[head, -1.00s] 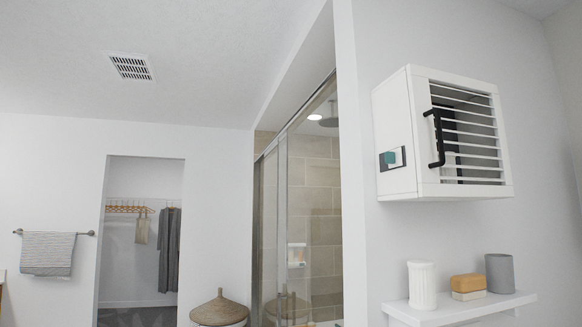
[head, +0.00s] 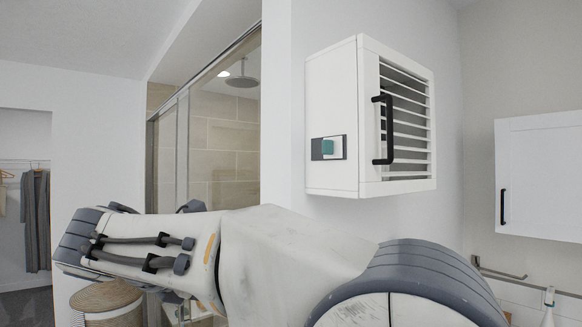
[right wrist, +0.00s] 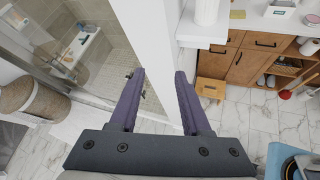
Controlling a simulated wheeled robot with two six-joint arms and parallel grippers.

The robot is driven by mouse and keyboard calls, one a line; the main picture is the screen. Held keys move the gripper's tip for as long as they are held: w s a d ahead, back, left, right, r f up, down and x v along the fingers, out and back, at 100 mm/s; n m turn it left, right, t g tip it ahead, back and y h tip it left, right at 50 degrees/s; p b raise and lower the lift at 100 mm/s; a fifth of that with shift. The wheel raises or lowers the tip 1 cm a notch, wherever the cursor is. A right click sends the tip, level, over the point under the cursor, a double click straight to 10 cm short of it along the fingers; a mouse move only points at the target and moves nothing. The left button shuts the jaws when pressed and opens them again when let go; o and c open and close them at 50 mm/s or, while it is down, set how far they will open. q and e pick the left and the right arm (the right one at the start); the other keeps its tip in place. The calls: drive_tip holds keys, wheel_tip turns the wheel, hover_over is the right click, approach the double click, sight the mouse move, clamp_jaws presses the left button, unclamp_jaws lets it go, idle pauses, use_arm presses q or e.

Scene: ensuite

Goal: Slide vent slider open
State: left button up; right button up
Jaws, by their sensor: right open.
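The vent slider is a small teal knob (head: 328,147) on a dark-framed plate, on the left side face of a white wall cabinet (head: 333,90). The plate shows dark left of the knob and pale right of it. The cabinet's louvred front has a black handle (head: 383,130). My right arm crosses below the cabinet in the head view, its gripper out of that view. In the right wrist view my right gripper (right wrist: 160,73) is open and empty, pointing past a white wall edge, with neither slider nor cabinet visible there. My left gripper is not in view.
A glass shower enclosure (head: 168,150) stands left of the cabinet. A second white cabinet (head: 540,175) hangs at right. The wrist view shows a white shelf (right wrist: 203,34), wooden drawers (right wrist: 250,60), a woven basket (right wrist: 15,92) and marble floor. Space left of the slider looks clear.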

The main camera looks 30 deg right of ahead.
drive_tip(key=d+r+g+h+p, duration=0.1)
drive_tip(key=d+r+h, duration=0.2)
drive_tip(key=r, duration=0.5)
drive_tip(key=d+r+h+p, duration=0.1)
drive_tip(key=d+r+h, duration=0.1)
drive_tip(key=r, duration=0.7)
drive_tip(key=m+g+h+p, duration=0.1)
drive_tip(key=g+h, duration=0.2)
approach(323, 144)
drive_tip(key=shift+g, duration=0.3)
drive_tip(key=d, duration=0.2)
drive_tip(key=d+p, duration=0.1)
drive_tip(key=d, duration=0.2)
drive_tip(key=d+p, duration=0.1)
drive_tip(key=d, duration=0.1)
drive_tip(key=shift+w+d+r, duration=0.15)
drive_tip(key=shift+w+r, duration=0.15)
drive_tip(key=shift+r, duration=0.05)
drive_tip(key=shift+w+d, duration=0.1)
drive_tip(key=shift+d, duration=0.45)
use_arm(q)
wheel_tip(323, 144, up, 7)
use_arm(e)
drive_tip(key=shift+f, duration=0.1)
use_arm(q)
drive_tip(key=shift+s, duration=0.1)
use_arm(e)
clamp_jaws()
